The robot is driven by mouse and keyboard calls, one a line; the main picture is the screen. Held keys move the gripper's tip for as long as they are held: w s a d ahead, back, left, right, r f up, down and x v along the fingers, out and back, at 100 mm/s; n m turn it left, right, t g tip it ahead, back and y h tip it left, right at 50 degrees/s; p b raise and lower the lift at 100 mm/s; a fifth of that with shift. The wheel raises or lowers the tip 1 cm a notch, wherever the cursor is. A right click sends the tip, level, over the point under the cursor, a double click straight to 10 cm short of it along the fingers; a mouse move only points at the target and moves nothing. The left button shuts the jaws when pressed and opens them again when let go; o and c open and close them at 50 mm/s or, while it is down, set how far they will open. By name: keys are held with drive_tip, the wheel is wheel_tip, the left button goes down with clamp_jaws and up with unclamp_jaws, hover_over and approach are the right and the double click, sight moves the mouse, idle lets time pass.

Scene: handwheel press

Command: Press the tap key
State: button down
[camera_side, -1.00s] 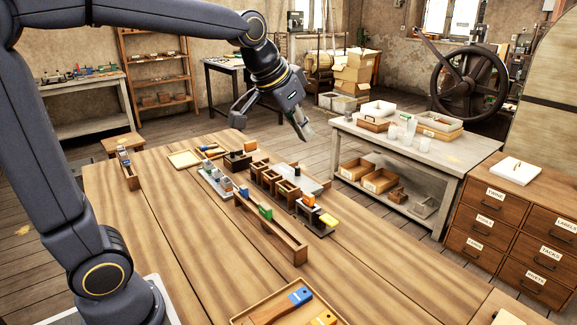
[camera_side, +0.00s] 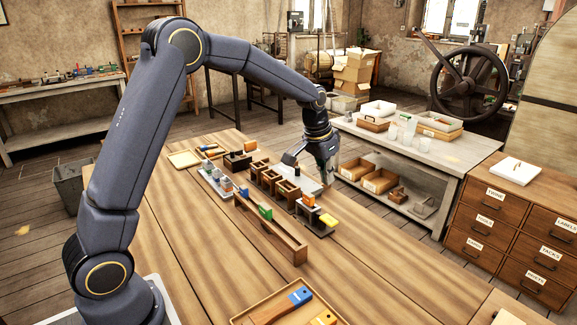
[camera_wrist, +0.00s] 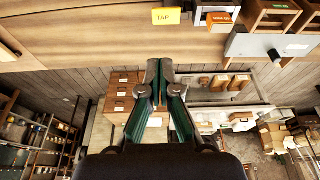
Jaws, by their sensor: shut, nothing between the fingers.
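The tap key is a small yellow block labelled TAP (camera_wrist: 165,17). In the side view the yellow key (camera_side: 328,221) sits at the near right end of the group of fixtures on the wooden bench. My gripper (camera_side: 328,182) hangs in the air behind the key, near the bench's right edge, with its fingers pointing down. In the wrist view my gripper (camera_wrist: 159,68) has its two fingers together and empty, and the key is apart from them, beyond the tips at the top.
An orange block (camera_side: 308,200) stands close beside the key, with open wooden boxes (camera_side: 270,180) behind it. A pale plate (camera_side: 303,184) lies near my gripper. A wooden rail (camera_side: 272,232) runs left of the key. The bench right of the key is clear.

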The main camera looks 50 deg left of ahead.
sight(332, 221)
drive_tip(key=x, duration=0.8)
drive_tip(key=s+x, duration=0.1)
drive_tip(key=x, duration=0.3)
drive_tip(key=shift+w+f, duration=0.15)
drive_tip(key=shift+f, duration=0.85)
